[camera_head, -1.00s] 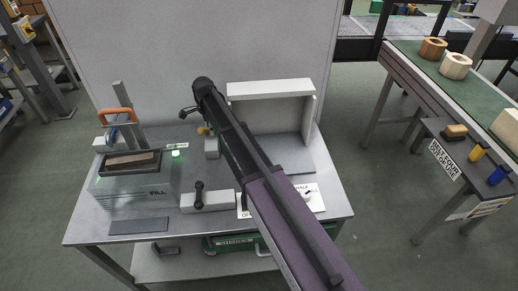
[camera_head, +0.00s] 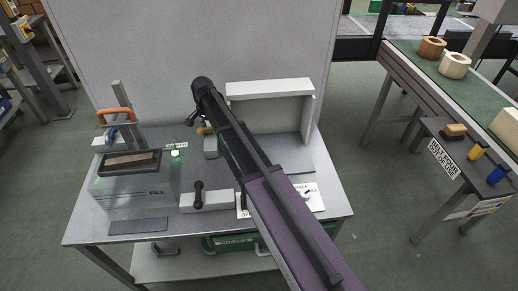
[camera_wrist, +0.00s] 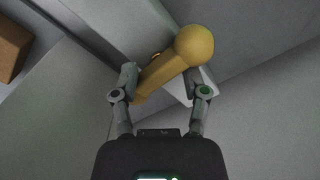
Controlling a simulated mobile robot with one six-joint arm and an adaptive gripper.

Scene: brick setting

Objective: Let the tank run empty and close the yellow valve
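The yellow valve handle (camera_wrist: 165,72), a lever with a round knob, crosses diagonally between my fingers in the wrist view. In the head view the handle (camera_head: 205,131) sits on a grey block behind the bench's middle. My gripper (camera_wrist: 162,85) is open, with one finger on each side of the lever; I cannot tell whether either touches it. In the head view my gripper (camera_head: 194,121) is at the handle, partly hidden by my arm. The tank (camera_head: 125,190), see-through and marked FILL, stands at the bench's left; its level is unclear.
A black-knobbed lever (camera_head: 199,194) stands upright on a white block in front. A green light (camera_head: 175,153) glows beside the tank. An orange handle (camera_head: 115,112) rises behind it. A white open-fronted housing (camera_head: 270,88) stands behind my arm. A grey panel backs the bench.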

